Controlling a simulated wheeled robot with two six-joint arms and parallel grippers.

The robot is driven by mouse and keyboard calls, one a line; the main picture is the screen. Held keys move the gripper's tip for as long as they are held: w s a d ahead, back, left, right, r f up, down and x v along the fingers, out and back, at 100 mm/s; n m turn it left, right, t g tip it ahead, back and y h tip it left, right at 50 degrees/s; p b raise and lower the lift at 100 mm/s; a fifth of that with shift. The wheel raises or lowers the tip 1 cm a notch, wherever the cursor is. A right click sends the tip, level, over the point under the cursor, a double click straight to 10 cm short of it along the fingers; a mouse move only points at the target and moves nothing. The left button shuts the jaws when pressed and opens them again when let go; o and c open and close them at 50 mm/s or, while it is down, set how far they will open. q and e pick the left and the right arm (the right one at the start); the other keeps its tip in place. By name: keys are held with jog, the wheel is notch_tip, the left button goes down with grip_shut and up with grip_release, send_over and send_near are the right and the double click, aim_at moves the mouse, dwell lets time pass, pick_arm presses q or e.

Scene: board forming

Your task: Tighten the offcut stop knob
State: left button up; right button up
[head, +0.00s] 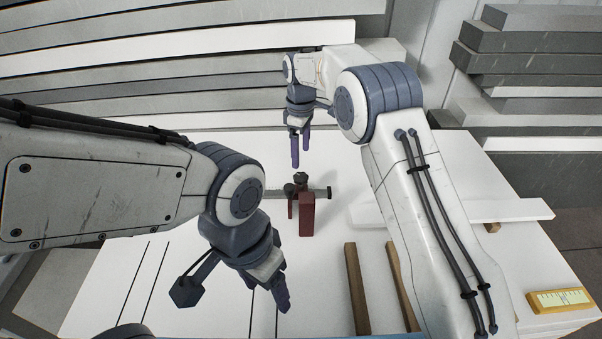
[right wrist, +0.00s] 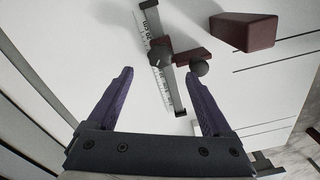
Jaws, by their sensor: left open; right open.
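A dark lobed knob (right wrist: 160,55) is on the rail, and a round grey knob (right wrist: 199,68) is beside a red-brown stop piece (right wrist: 190,56). In the head view the dark knob cluster (head: 300,178) stands above the rail. My right gripper (head: 299,163) is open, above and behind the stop. In the right wrist view its spread fingers (right wrist: 161,76) point toward the knobs, with nothing held.
A red-brown block (head: 306,216) stands just in front of the stop. Two wooden strips (head: 356,288) lie at the front right. A white board (head: 505,211) lies on the right, with a yellow gauge (head: 560,300) near the table's right edge. Stacked boards (head: 170,70) fill the back.

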aim_at(301, 176)
notch_tip(301, 176, down, 8)
jog(key=shift+f, duration=0.1)
dwell(0.4)
grip_shut()
